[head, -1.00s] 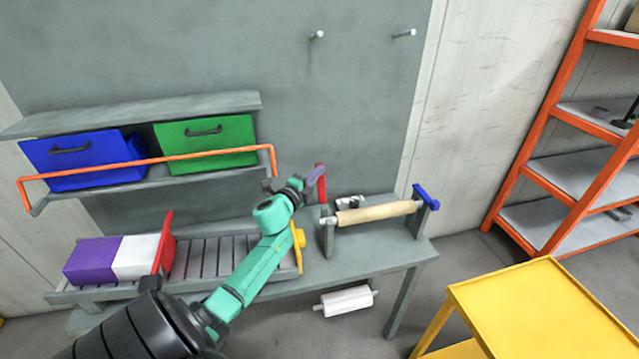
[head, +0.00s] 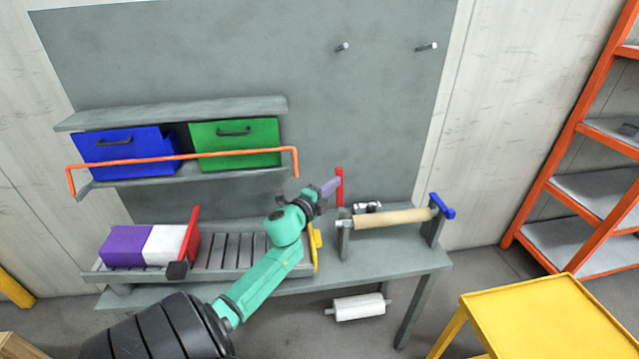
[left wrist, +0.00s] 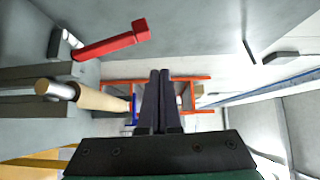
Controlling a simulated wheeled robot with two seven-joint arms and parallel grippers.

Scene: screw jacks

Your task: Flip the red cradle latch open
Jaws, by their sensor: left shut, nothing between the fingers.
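The red cradle latch (head: 339,187) is a bar standing upright at the left end of the roller cradle. It also shows in the left wrist view (left wrist: 112,45), at upper left, reaching out from its pivot. The cradle holds a tan roller (head: 392,218), which also shows in the left wrist view (left wrist: 98,100). My left gripper (head: 331,186) is just left of the latch in the head view; I cannot tell there if they touch. In the left wrist view its dark fingers (left wrist: 160,73) are together and empty, with the latch apart to their left. My right gripper is not in view.
A blue latch (head: 441,206) is at the roller's right end. A white roller (head: 359,307) hangs below the bench. Blue (head: 122,146) and green (head: 235,143) bins sit on a shelf behind an orange rail (head: 190,157). A yellow table (head: 545,315) stands at lower right.

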